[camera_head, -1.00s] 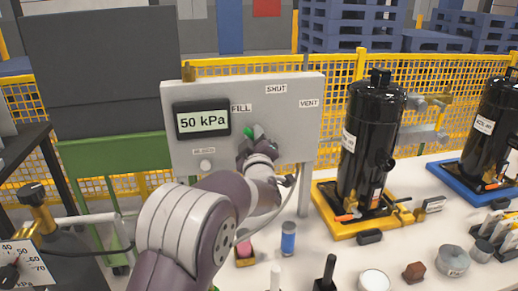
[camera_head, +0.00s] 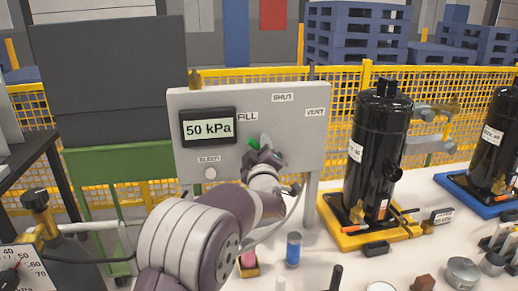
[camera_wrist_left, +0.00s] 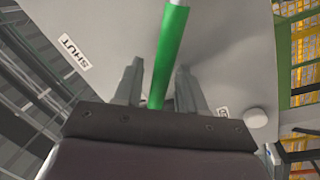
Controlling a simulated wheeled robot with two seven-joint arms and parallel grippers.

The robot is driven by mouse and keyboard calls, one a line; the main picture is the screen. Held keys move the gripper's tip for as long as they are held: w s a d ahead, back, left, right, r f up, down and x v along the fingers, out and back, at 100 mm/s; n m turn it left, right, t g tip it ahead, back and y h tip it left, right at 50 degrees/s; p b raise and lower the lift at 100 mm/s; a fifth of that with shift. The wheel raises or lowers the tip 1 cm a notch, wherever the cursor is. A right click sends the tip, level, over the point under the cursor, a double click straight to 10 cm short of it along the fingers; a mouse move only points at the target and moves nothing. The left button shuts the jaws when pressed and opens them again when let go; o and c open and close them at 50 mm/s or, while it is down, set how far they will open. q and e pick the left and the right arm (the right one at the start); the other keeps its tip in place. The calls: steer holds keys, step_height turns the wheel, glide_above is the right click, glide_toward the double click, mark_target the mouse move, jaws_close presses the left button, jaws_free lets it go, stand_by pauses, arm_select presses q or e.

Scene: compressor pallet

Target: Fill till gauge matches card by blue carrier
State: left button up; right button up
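A grey panel (camera_head: 295,150) carries a display (camera_head: 208,127) reading 50 kPa and the labels FILL, SHUT and VENT. My left gripper (camera_head: 257,148) is at the green lever (camera_head: 252,143), which points up and left towards FILL. In the left wrist view the green lever (camera_wrist_left: 168,55) passes between the two fingers, with a gap visible on the left side; contact on the right is unclear. The blue carrier (camera_head: 470,196) holds a black compressor (camera_head: 495,140) at the right edge. Its card is cut off and unreadable. My right gripper is not in view.
A yellow carrier (camera_head: 350,238) with another black compressor (camera_head: 378,150) stands right of the panel, with a small card (camera_head: 441,216) beside it.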

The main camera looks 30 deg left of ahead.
arm_select(q)
steer(key=v, duration=1.2)
steer(key=shift+s+d, duration=0.15)
steer(key=shift+s, duration=0.15)
